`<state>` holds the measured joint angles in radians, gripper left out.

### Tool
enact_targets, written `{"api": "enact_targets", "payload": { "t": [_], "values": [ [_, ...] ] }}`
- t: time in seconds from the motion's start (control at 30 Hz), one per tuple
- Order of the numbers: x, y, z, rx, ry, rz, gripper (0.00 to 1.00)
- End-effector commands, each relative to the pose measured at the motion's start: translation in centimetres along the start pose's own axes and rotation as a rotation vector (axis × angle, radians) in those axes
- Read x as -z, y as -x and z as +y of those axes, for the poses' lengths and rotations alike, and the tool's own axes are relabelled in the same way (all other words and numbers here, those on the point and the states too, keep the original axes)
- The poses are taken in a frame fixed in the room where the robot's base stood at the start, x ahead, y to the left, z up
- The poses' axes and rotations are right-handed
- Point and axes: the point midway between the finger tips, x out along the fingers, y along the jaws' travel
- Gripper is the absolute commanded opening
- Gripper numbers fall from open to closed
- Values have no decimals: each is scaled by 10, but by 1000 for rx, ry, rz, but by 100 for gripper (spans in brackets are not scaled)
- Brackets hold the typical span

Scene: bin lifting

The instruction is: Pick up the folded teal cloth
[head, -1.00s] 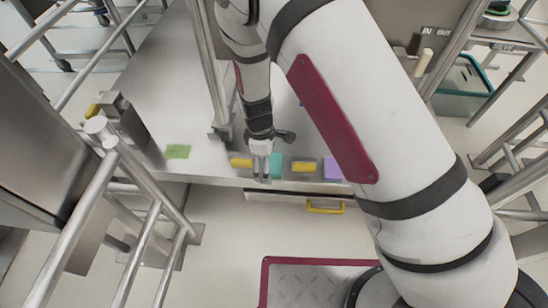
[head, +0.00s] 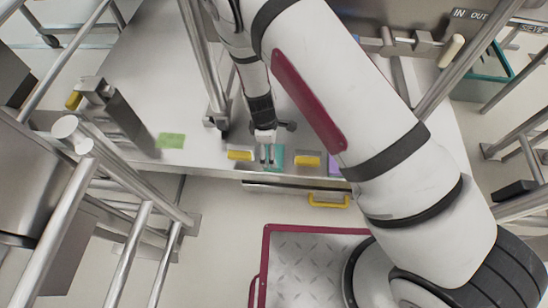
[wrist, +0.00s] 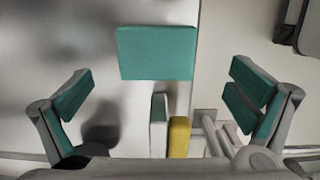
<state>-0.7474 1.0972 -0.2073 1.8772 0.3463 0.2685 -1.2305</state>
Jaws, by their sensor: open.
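The folded teal cloth (head: 278,154) lies flat near the front edge of the steel table, between two yellow items. In the wrist view the cloth (wrist: 157,52) is a plain teal rectangle, above the middle of the picture. My gripper (head: 266,161) points down just beside the cloth's left side in the head view and partly covers it. The exact height gap cannot be told.
Yellow items (head: 239,155) (head: 307,160) flank the cloth, with a purple item (head: 334,168) further right. A green cloth (head: 171,140) lies left. A metal post (head: 205,70) stands behind left of the gripper. A yellow-handled drawer (head: 328,200) is below the table edge.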

Motion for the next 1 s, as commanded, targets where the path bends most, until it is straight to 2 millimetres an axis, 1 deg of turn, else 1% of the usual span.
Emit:
{"api": "enact_targets", "payload": {
  "t": [0.03, 0.23, 0.4, 0.53, 0.67, 0.87, 0.9, 0.97, 1.0],
  "values": [
    [0, -6, 0, 1, 0, -1, 100],
    [1, -18, 1, 0, -1, 0, 100],
    [2, -42, 5, 0, -1, 0, 100],
    [2, -58, 5, 0, -1, 0, 100],
    [3, -63, 6, -1, 0, 1, 100],
    [2, -63, 5, -1, 0, 1, 100],
    [2, -63, 5, -1, 0, 1, 95],
    [2, -63, 5, -1, 0, 1, 82],
    [2, -63, 5, -1, 0, 0, 73]
  ]
}}
